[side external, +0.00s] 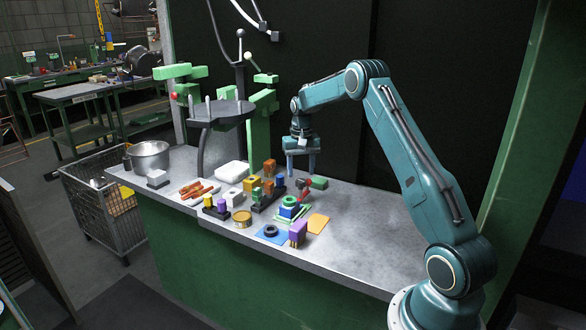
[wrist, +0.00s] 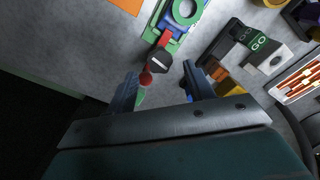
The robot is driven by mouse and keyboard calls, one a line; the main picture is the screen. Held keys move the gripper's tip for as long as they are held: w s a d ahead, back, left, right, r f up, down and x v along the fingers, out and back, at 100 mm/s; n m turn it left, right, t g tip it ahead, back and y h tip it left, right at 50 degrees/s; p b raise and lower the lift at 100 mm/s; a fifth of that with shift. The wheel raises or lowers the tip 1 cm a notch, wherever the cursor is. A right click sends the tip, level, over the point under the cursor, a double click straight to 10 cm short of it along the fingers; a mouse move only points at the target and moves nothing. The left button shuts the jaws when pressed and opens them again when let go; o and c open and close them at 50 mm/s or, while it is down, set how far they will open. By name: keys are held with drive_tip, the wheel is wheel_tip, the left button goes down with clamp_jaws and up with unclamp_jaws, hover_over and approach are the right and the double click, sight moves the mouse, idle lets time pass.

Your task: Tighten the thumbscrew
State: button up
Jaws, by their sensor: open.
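A dark round knob with a pale line across its face, apparently the thumbscrew (wrist: 158,61), shows between my fingertips in the wrist view. A red arm joins it to a green base (wrist: 171,40) carrying a green ring (wrist: 186,10) on blue. A red ball (wrist: 146,78) sits just below the knob in that picture. In the side view the dark knob (side external: 301,183) and red arm are small, beside the ringed fixture (side external: 289,202). My gripper (side external: 302,172) is open and empty, pointing down above the fixture; its fingers (wrist: 159,72) appear either side of the knob, not visibly touching it.
Coloured blocks (side external: 252,184) crowd the bench left of the fixture. Dark GO-marked blocks (wrist: 250,42) stand nearby. The bench's right side (side external: 365,225) is clear.

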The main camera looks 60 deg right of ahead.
sight(300, 181)
wheel_tip(300, 181, up, 10)
drive_tip(key=shift+r, duration=0.2)
idle(0.4)
drive_tip(key=s+a+r+n+t, duration=0.1)
drive_tip(key=s+a+r, duration=0.25)
drive_tip(key=a, duration=0.35)
drive_tip(key=s+a+r+n+t, duration=0.1)
drive_tip(key=s+a+r+n, duration=0.15)
drive_tip(key=a+r, duration=0.35)
drive_tip(key=s+a+r+n, duration=0.1)
drive_tip(key=s+a+r, duration=0.2)
drive_tip(key=a, duration=0.5)
drive_tip(key=s+a+f+n+t, duration=0.1)
drive_tip(key=s+a+f+n, duration=0.1)
drive_tip(key=s+a, duration=0.4)
drive_tip(key=s+a+f+n+t, duration=0.2)
drive_tip(key=s+a, duration=0.5)
drive_tip(key=s, duration=0.6)
drive_tip(key=shift+s+f+n+t, duration=0.3)
drive_tip(key=shift+f+n, duration=0.15)
drive_tip(key=shift+f, duration=0.1)
